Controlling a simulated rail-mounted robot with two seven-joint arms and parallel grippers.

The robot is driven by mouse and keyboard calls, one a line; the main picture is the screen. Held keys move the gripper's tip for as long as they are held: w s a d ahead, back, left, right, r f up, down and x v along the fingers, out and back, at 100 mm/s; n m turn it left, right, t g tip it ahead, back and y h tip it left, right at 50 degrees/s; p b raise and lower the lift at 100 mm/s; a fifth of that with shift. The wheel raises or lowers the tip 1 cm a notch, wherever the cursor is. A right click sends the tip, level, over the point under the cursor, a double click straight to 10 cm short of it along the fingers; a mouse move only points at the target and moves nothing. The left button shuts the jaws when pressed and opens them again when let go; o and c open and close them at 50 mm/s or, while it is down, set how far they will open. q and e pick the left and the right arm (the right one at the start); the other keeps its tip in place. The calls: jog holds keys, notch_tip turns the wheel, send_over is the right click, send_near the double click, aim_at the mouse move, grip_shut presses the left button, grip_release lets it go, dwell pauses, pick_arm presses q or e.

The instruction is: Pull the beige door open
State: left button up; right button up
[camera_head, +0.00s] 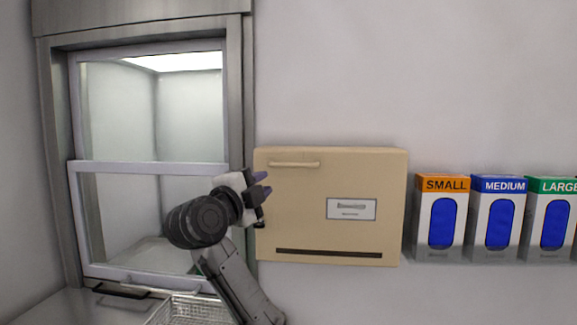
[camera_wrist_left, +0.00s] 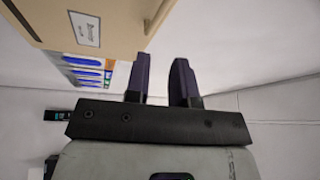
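The beige door (camera_head: 300,215) is the front of a wall-mounted beige box, and it looks shut. A pale bar handle (camera_head: 294,164) runs horizontally near its top left. My left gripper (camera_head: 264,183) is at the door's left edge, below and left of the handle. In the left wrist view my left gripper (camera_wrist_left: 160,78) shows two dark purple fingers apart with nothing between them. The beige door (camera_wrist_left: 115,15) is beyond the fingers at the upper left there, with the handle (camera_wrist_left: 157,14) ahead of the fingertips. My right gripper is not in view.
A metal-framed sash window (camera_head: 150,167) is left of the box, with a wire basket (camera_head: 195,310) below it. Glove boxes labelled small (camera_head: 442,220), medium (camera_head: 497,220) and large (camera_head: 550,220) stand to the right. The wall above is clear.

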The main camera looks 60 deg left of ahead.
aim_at(291, 165)
pick_arm(q)
jog(key=w+a+m+p, duration=0.1)
jog(key=w+a, duration=0.1)
jog(key=w, duration=0.1)
jog(key=w+a+r+m+p, duration=0.1)
jog(key=w, duration=0.3)
jog(key=w+a+r+m+p, duration=0.1)
jog(key=w+a, duration=0.1)
jog(key=w, duration=0.1)
jog(key=shift+w+a+r, duration=0.15)
jog(key=shift+w+a, duration=0.05)
jog(key=shift+a, duration=0.15)
jog(key=shift+p+x, duration=0.45)
jog(key=shift+x, duration=0.35)
jog(key=c, duration=0.4)
grip_shut()
